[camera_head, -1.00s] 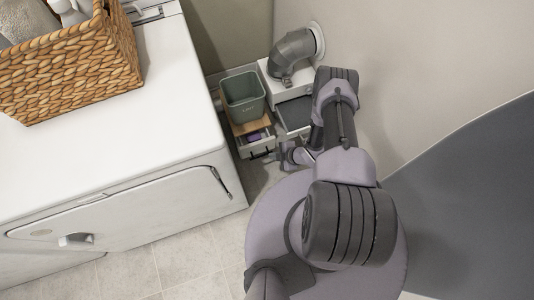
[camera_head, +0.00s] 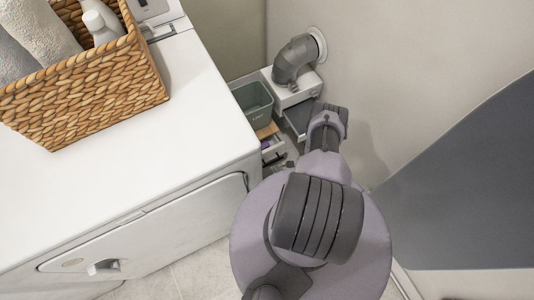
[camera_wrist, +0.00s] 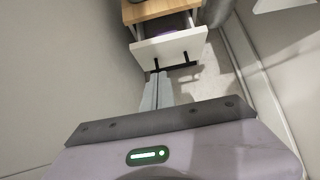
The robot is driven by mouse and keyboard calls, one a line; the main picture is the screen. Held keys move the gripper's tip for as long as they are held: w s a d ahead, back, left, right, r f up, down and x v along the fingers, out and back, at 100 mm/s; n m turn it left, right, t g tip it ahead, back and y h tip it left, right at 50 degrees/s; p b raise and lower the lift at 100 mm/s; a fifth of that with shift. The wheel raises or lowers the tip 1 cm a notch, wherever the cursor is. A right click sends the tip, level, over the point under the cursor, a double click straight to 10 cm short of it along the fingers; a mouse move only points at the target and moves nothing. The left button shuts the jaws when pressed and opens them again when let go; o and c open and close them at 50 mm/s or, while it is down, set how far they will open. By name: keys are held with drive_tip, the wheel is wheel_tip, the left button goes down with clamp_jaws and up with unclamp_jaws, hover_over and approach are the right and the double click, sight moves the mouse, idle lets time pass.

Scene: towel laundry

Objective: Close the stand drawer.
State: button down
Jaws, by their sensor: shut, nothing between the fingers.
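The stand's drawer (camera_head: 273,148) is pulled out, partly hidden behind the white machine and my arm. In the wrist view, its white front (camera_wrist: 170,47) with a black handle (camera_wrist: 175,63) stands out from the wooden-topped stand (camera_wrist: 146,9), leaving a dark gap with something purple inside. My gripper (camera_wrist: 158,76) is shut and empty, its fingertips pointing at the drawer front, close to the handle. Whether they touch it cannot be told. In the head view my arm mostly hides the gripper.
A green bin (camera_head: 253,104) sits on the stand. A white box (camera_head: 291,93) and a grey duct pipe (camera_head: 295,60) are beside it by the wall. The white machine (camera_head: 130,165) with a wicker basket (camera_head: 95,85) bounds the left side. The floor passage is narrow.

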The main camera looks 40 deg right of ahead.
sight(264, 155)
drive_tip(key=b+x, duration=0.1)
drive_tip(key=x, duration=0.2)
drive_tip(key=b+x, duration=0.2)
drive_tip(key=x, duration=0.1)
drive_tip(key=w+r+b+x, duration=0.1)
drive_tip(key=b+x, duration=0.1)
drive_tip(key=x, duration=0.2)
drive_tip(key=shift+d+r, duration=0.1)
drive_tip(key=shift+w+d+r, duration=0.1)
drive_tip(key=shift+w+r, duration=0.05)
drive_tip(key=shift+w, duration=0.5)
drive_tip(key=w, duration=0.2)
drive_tip(key=w+d, duration=0.1)
drive_tip(key=w, duration=0.1)
drive_tip(key=shift+s, duration=0.1)
